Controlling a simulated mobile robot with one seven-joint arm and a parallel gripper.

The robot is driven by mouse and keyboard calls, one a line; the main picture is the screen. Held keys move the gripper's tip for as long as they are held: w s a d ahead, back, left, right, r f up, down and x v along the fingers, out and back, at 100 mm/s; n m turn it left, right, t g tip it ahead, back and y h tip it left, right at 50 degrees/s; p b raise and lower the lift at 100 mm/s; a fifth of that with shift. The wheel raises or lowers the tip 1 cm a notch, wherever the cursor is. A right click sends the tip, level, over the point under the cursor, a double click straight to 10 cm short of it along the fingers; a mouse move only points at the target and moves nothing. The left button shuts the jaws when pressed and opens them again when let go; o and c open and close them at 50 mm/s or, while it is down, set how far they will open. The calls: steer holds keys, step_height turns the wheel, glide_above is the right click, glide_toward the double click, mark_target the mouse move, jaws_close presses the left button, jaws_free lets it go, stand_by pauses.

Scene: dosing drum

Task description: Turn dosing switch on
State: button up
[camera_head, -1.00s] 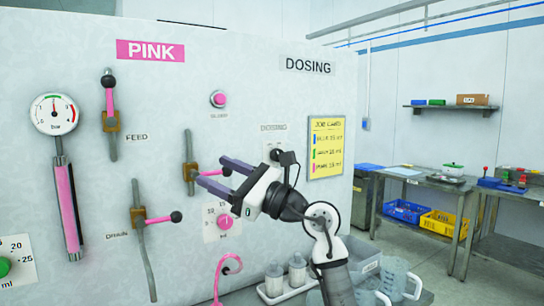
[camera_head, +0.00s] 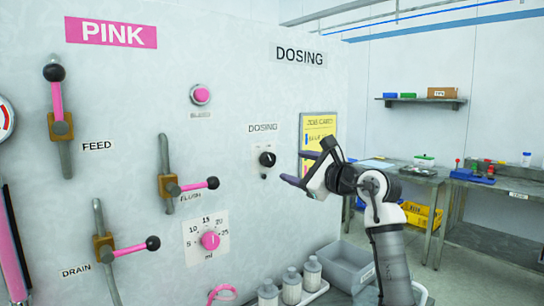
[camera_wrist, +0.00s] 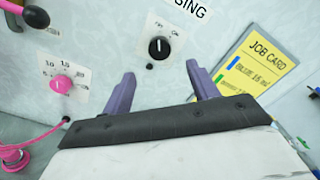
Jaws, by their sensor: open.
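The dosing switch (camera_head: 267,159) is a small round black knob on a white plate under the printed word DOSING, on the pale panel. In the wrist view the dosing switch (camera_wrist: 159,47) lies beyond the fingertips, roughly midway between them, with a white pointer line on its face. My gripper (camera_head: 295,168) is to the right of the switch, in front of the panel near the job card. Its two purple fingers are spread and empty, and it also shows in the wrist view (camera_wrist: 162,85). The fingers appear apart from the switch.
The pink flush lever (camera_head: 195,186) and ml dial (camera_head: 210,240) are left of the switch. The yellow job card (camera_head: 318,130) is partly hidden by my gripper. White bottles (camera_head: 291,285) and a grey bin (camera_head: 347,262) stand below. Tables are at the right.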

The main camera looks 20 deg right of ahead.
mark_target(271, 159)
steer(key=p+x, duration=0.3)
steer(key=x, duration=0.6)
steer(key=shift+w+a+f, duration=0.1)
steer(key=shift+w, duration=0.15)
steer(key=shift+c, duration=0.3)
steer(key=c, duration=0.9)
steer(key=shift+m, duration=0.3)
steer(key=m, duration=0.5)
steer(key=shift+m+p, duration=0.3)
steer(key=m, duration=0.5)
steer(key=shift+m, duration=0.3)
